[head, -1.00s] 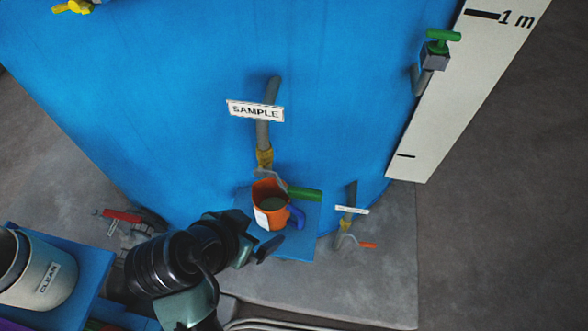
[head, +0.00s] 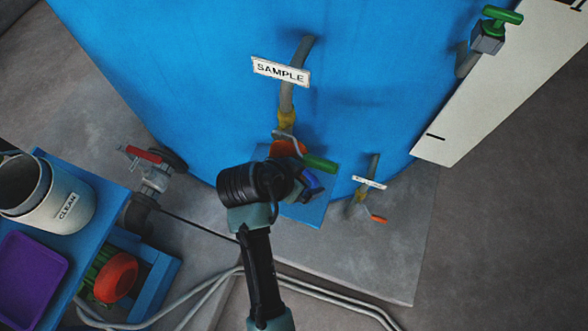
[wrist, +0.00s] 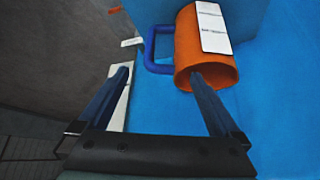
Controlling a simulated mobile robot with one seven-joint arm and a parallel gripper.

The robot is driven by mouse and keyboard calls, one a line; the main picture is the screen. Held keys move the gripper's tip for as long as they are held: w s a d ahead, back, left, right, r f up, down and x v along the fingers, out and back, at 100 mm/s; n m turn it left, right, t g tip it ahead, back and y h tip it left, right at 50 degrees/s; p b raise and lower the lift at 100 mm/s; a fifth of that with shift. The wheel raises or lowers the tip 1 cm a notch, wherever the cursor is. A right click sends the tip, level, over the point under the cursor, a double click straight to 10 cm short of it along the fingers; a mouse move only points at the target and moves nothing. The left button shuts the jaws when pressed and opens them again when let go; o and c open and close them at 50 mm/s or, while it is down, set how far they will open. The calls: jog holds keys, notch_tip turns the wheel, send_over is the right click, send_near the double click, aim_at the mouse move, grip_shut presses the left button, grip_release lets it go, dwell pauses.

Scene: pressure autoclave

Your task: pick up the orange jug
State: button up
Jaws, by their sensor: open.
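The orange jug (wrist: 187,40) has a blue handle (wrist: 150,50) and a white label, and fills the upper right of the wrist view. In the head view only a bit of orange (head: 289,147) and some blue handle (head: 312,182) show past my arm. The jug stands on a small blue shelf (head: 305,214) under the sample tap. My gripper (wrist: 160,73) is open. In the wrist view the handle lies ahead, between the lines of the two fingers. The right finger overlaps the jug's rim; I cannot tell if it touches.
The sample tap's green lever (head: 320,163) hangs close beside the jug. The SAMPLE sign (head: 281,72) and blue tank (head: 200,80) are behind. A smaller tap (head: 358,200) is to the right. A blue bench with a CLEAN bucket (head: 65,212) stands left. Pipes cross the floor.

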jog(key=shift+x, duration=1.4)
grip_shut()
